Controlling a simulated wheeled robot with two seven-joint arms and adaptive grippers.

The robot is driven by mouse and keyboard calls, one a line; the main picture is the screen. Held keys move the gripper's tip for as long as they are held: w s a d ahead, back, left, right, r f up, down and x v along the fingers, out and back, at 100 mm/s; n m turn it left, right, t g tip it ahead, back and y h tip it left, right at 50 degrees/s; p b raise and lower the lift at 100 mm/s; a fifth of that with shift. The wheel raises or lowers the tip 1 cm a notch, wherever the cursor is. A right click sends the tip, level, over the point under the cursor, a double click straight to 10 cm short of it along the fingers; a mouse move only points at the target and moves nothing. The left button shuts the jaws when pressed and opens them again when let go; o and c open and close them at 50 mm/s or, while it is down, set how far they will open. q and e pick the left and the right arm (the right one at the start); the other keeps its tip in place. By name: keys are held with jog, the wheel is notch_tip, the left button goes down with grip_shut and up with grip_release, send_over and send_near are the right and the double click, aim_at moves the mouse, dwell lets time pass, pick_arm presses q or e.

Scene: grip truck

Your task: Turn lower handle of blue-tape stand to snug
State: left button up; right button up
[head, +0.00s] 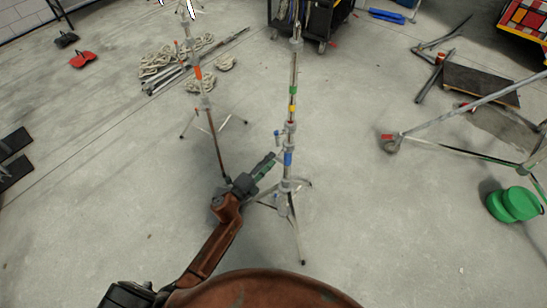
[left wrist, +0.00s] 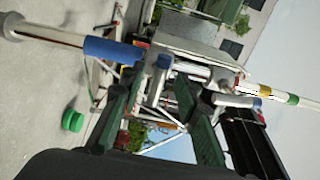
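The blue-tape stand is a thin silver upright stand. Its blue tape (head: 288,159) shows in the middle of the head view and at the left of the left wrist view (left wrist: 112,50). A grey collar with small handles sits just above the tape. A blue-ended handle (head: 277,134) sticks out to the left of the pole; it also shows in the left wrist view (left wrist: 163,63). My left gripper (head: 269,160) is beside the pole, near the tape. In the left wrist view its dark green fingers (left wrist: 160,88) are apart, with handle parts between or just beyond them; contact is unclear.
Another stand with orange tape (head: 198,74) stands behind to the left, near coiled ropes (head: 165,62). A black cart (head: 315,22) is at the back. Green discs (head: 514,204) and a wheeled silver frame (head: 450,103) are at the right. The near right floor is clear.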

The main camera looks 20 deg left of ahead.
pick_arm(q)
jog(key=v, duration=0.9)
jog(key=shift+w, duration=0.1)
jog(key=s+a+f+n+g+y, duration=0.2)
jog(key=s+a+f+n, duration=0.1)
jog(key=f, duration=0.6)
jog(key=s+a+f+n+g+y+p, duration=0.1)
jog(key=s+a+f+n, duration=0.15)
jog(key=f, duration=0.65)
jog(key=s+a+f+n+g+y, duration=0.2)
jog(key=s+f+n, duration=0.2)
jog(key=f, duration=0.5)
jog(key=s+a+f+n+g+y, duration=0.1)
jog(key=s+f+n+g, duration=0.2)
jog(key=s+f, duration=0.6)
jog(key=s+a+f+n+g, duration=0.2)
jog(key=s+f, duration=0.6)
jog(key=s, duration=0.1)
jog(key=s+f+n+g, duration=0.2)
jog(key=s+f, duration=0.1)
jog(key=s, duration=0.7)
jog(key=s+d+f+n+g+p, duration=0.1)
jog(key=s+f+n+g, duration=0.1)
jog(key=s, duration=0.8)
jog(key=s+d+f+n+g, duration=0.1)
jog(key=s+f, duration=0.4)
jog(key=s, duration=0.5)
jog(key=shift+s+n+g+p, duration=0.35)
jog(key=shift+n+g, duration=0.2)
jog(key=shift+g, duration=0.25)
